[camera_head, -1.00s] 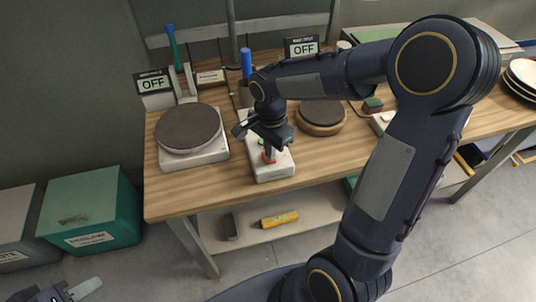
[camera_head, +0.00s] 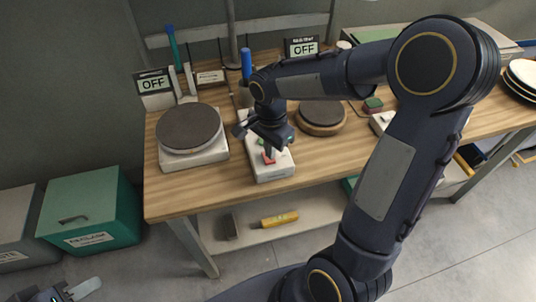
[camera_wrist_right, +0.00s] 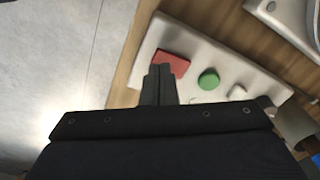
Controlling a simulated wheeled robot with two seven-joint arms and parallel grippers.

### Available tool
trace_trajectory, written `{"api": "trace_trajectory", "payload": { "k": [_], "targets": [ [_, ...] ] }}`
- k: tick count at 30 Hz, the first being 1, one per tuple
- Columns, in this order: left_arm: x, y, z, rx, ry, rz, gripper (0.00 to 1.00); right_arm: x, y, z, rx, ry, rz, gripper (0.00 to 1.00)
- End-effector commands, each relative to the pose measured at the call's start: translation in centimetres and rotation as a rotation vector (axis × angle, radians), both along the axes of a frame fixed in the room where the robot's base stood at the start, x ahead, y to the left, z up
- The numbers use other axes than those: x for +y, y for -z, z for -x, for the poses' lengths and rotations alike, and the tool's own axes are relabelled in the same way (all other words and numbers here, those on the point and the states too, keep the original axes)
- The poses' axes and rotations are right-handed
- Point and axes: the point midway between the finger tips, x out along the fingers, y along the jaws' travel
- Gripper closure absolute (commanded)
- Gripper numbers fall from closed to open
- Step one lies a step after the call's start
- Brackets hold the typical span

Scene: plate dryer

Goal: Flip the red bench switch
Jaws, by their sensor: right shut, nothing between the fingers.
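The red bench switch (camera_wrist_right: 172,63) sits at one end of a white switch box, beside a green round button (camera_wrist_right: 208,79). In the head view, the red switch (camera_head: 268,160) is at the near end of the box (camera_head: 274,173), partly hidden by my right gripper (camera_head: 269,152). That gripper points down, shut and empty. In the right wrist view its fingertips (camera_wrist_right: 160,72) appear right at the switch's edge; I cannot tell if they touch. My left gripper (camera_head: 70,293) is low in the bottom left corner, away from the bench; its jaw state is unclear.
Two display signs (camera_head: 153,83) (camera_head: 303,47) both read OFF. A round hotplate (camera_head: 190,128) stands left of the box, and a second round plate (camera_head: 322,117) stands right. Blue (camera_head: 246,63) and teal (camera_head: 172,47) handles rise behind. A green bin (camera_head: 92,207) is on the floor.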

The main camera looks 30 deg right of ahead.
Motion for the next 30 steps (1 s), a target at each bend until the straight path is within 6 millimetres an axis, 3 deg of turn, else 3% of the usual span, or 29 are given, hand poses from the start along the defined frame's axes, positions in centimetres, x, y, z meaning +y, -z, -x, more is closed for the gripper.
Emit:
{"api": "trace_trajectory", "payload": {
  "k": [30],
  "targets": [
    [0.0, 0.84, 0.0, 0.0, 0.0, 0.0, 0.64, 0.01, 0.99, 0.01, 0.001, 0.0, 0.0, 1.0]
  ]
}}
